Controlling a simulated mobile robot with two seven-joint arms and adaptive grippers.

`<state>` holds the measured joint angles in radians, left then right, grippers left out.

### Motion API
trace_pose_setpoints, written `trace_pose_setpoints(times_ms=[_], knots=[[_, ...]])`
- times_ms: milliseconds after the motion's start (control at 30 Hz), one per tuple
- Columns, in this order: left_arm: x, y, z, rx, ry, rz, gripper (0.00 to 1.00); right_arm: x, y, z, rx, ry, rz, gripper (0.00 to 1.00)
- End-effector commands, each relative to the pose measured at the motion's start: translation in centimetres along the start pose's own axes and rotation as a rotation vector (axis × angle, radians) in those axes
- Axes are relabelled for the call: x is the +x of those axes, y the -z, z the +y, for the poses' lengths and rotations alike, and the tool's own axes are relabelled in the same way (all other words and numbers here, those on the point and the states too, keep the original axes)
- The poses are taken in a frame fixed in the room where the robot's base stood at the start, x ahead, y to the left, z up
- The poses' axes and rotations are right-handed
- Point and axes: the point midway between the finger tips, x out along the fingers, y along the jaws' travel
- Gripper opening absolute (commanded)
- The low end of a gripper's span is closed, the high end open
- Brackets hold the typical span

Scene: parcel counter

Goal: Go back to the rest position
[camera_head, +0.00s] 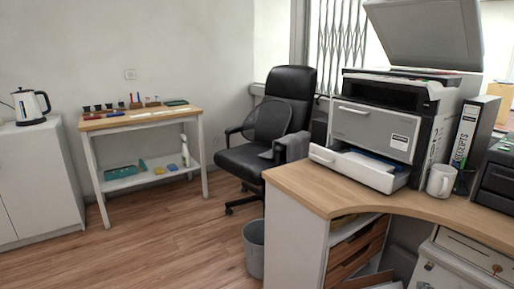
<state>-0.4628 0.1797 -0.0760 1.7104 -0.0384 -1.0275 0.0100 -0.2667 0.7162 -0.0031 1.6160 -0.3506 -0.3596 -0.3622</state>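Neither of my grippers shows in the head view, and no part of my arms is visible. The task names no object to handle. The view looks across an office room with a curved wooden counter (303,184) at the right. A printer (372,128) stands on the counter with its lid raised and its paper tray (358,168) pulled out.
A white mug (440,181) and a receipts binder (473,132) stand beside the printer. A black office chair (290,93), a grey bin (254,250), a small wooden-topped table (140,116) and a white cabinet (36,178) with a kettle (28,106) stand around clear wooden floor (150,245).

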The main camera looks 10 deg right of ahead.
Motion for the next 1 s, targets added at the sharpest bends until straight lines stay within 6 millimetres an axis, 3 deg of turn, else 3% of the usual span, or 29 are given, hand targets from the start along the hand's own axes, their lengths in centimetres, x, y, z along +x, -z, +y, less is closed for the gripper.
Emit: trace_pose_setpoints(times_ms=[33,100,300,400,500,600,700,1000], knots=[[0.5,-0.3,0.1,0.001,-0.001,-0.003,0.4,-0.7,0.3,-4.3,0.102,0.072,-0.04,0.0],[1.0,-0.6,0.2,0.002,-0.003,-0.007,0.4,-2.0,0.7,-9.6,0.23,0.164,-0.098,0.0],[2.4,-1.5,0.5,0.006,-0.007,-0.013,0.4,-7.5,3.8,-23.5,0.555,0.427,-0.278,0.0],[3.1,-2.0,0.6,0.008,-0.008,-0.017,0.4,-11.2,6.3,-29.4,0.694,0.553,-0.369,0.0],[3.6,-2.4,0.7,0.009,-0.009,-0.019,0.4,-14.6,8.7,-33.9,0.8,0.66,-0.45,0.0],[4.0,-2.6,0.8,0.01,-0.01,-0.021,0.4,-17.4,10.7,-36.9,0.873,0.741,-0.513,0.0],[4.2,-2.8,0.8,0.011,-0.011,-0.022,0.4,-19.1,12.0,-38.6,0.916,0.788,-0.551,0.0],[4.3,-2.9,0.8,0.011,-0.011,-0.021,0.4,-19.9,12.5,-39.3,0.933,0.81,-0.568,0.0]])
